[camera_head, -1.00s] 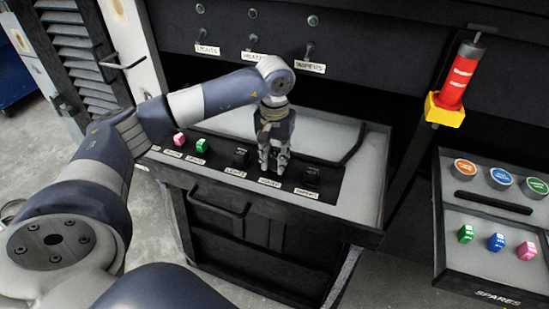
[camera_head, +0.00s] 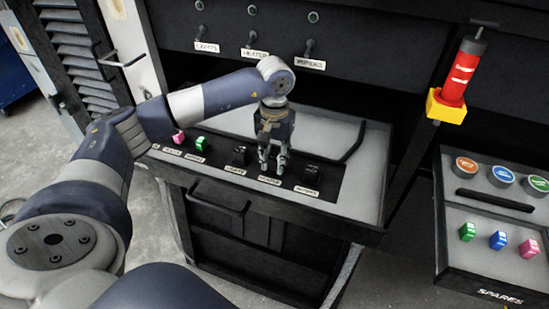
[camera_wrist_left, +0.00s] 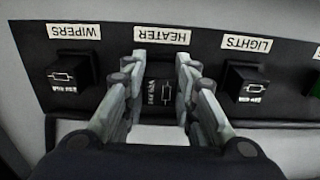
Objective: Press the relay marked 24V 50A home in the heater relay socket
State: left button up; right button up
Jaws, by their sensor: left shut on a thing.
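My left gripper (camera_head: 272,168) points down over the heater position of the relay panel (camera_head: 337,190). It is shut on a black relay, with a finger on either side. In the left wrist view the heater relay (camera_wrist_left: 160,90) shows between the fingertips (camera_wrist_left: 160,80), in line with the HEATER label (camera_wrist_left: 162,36). Its printed marking is too small to read. Whether its base is fully down in the socket cannot be told, as the fingers hide its lower sides. My right gripper is not in view.
The wipers relay (camera_head: 312,174) and lights relay (camera_head: 240,156) stand close on either side. Green (camera_head: 201,144) and pink (camera_head: 178,137) fuses sit further left. A spares tray (camera_head: 470,274) is at right, below a red extinguisher (camera_head: 456,78). Toggle switches line the panel above.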

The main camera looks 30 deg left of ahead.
pick_arm(q)
jog(key=shift+s+f+b, duration=0.15)
jog(key=shift+f+b, duration=0.3)
jog(key=shift+f, duration=0.15)
dwell(0.7)
jog(key=o, duration=1.1)
jog(key=shift+o, duration=0.2)
jog(key=shift+f, duration=0.1)
jog(key=o, duration=0.5)
jog(key=shift+r, duration=0.25)
jog(key=shift+r+p, duration=2)
jog(key=shift+r, duration=1.45)
